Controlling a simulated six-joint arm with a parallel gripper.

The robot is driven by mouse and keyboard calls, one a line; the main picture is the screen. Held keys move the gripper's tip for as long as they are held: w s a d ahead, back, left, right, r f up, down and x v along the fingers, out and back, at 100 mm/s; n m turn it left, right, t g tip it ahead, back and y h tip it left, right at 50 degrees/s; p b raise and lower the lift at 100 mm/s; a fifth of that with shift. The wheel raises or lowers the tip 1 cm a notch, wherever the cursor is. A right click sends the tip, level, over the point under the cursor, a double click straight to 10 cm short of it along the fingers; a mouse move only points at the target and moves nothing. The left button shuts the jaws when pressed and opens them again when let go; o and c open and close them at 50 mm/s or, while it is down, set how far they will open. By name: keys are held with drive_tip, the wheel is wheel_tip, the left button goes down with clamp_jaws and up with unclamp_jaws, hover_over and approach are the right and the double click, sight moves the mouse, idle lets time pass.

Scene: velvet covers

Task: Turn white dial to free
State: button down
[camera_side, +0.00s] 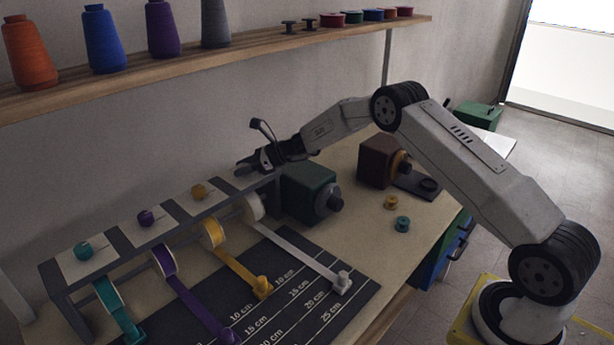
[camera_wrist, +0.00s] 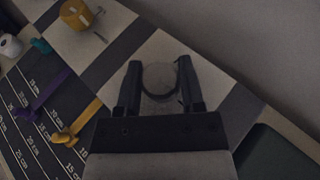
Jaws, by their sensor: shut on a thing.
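My gripper (camera_side: 246,168) is over the right end of the rack's dial panel in the side view. In the wrist view my gripper (camera_wrist: 160,88) has its two fingers on either side of the pale, round white dial (camera_wrist: 158,76), shut on it. In the side view the white dial is hidden behind the gripper. Below it hangs the white ribbon roll (camera_side: 253,207), with its white ribbon (camera_side: 300,247) pulled out along the dark measuring mat (camera_side: 335,300). I cannot read the dial's setting.
The yellow dial (camera_side: 199,191), purple dial (camera_side: 146,217) and teal dial (camera_side: 83,251) sit along the panel to the left. A green box (camera_side: 303,190) stands close to the right of the rack. A shelf (camera_side: 230,57) with spools runs above.

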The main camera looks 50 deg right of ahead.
drive_tip(key=shift+n+g+y, duration=0.8)
drive_tip(key=shift+n+g, duration=0.2)
drive_tip(key=shift+n, duration=0.1)
drive_tip(key=shift+n+g+y, duration=0.8)
drive_tip(key=shift+n+g, duration=0.5)
drive_tip(key=shift+c, duration=1)
unclamp_jaws()
drive_tip(key=shift+d, duration=0.1)
drive_tip(key=shift+v, duration=3.9)
